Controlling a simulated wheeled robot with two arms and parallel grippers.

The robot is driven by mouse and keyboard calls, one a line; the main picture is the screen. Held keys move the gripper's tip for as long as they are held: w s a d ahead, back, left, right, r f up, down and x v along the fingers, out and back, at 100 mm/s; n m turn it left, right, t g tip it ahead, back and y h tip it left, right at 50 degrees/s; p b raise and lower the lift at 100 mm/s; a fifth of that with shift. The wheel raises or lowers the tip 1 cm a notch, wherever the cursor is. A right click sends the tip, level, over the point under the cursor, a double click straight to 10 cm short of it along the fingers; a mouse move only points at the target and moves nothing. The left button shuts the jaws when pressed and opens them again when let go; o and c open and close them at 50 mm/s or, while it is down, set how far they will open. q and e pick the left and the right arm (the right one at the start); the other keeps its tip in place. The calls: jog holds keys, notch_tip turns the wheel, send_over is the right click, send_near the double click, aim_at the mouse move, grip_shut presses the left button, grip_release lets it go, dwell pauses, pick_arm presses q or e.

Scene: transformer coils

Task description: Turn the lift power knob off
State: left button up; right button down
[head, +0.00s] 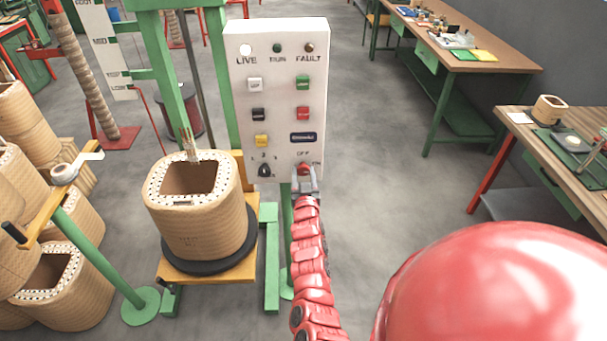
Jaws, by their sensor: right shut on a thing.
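A pale control panel (276,130) stands upright on a green frame. At its lower right is a red power knob (304,168), with OFF lettered above it and part of another label at its right. My right gripper (305,177) is at the knob and shut on it, hiding its lower part. Which mark the knob points to cannot be read clearly. My right arm reaches up to it from below. A black selector knob (265,170) sits to its left on the same panel. My left gripper is not in view.
The LIVE lamp (246,49) is bright; RUN and FAULT look dark. A large wound coil (197,215) rests on a lift platform left of the panel. More coils (70,270) stand at far left. Benches (480,50) line the right side, with open floor between.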

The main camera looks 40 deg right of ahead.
jog(key=shift+a+f+n+b, duration=0.15)
jog(key=shift+n+b, duration=0.15)
jog(key=shift+b, duration=0.5)
jog(key=n+b, duration=0.2)
jog(key=b, duration=0.3)
jog(key=shift+f+n, duration=0.1)
jog(key=shift+n, duration=0.2)
jog(key=n+b, duration=0.1)
jog(key=n, duration=0.1)
jog(key=shift+r+n+b, duration=0.2)
jog(key=shift+n+b, duration=0.1)
jog(key=shift+n, duration=0.1)
jog(key=n, duration=0.2)
jog(key=shift+n+b, duration=0.35)
jog(key=shift+n, duration=0.05)
jog(key=n, duration=0.2)
jog(key=shift+r+n, duration=0.1)
jog(key=shift+n, duration=0.2)
jog(key=n, duration=0.3)
jog(key=shift+d, duration=0.2)
jog(key=shift+n, duration=1.7)
jog(key=shift+s, duration=0.1)
